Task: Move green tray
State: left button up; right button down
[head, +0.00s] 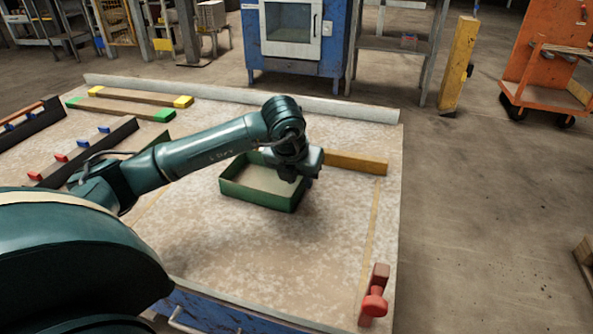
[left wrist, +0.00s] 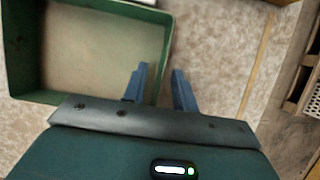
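The green tray (head: 258,199) is a shallow open box standing on the worktable, with a pale inside that looks empty. My left arm reaches over it from the left. My left gripper (head: 298,178) is at the tray's right side, its fingers hidden by the wrist in the head view. In the left wrist view the two blue fingers (left wrist: 160,68) are apart. One is over the tray's inside and the other is outside, with the right wall of the tray (left wrist: 86,8) between them. I see gaps beside the wall. My right gripper is not in view.
A yellow-brown wooden bar (head: 357,163) lies just behind the tray. A red knob on a block (head: 374,296) stands at the table's front right corner. Racks with red and blue pieces (head: 85,155) and colored-end bars (head: 120,108) lie at left. The table in front of the tray is clear.

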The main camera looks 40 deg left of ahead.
pick_arm(q)
jog(key=shift+x, duration=1)
jog(key=shift+w+d+r, duration=0.1)
jog(key=shift+c, duration=0.5)
grip_shut()
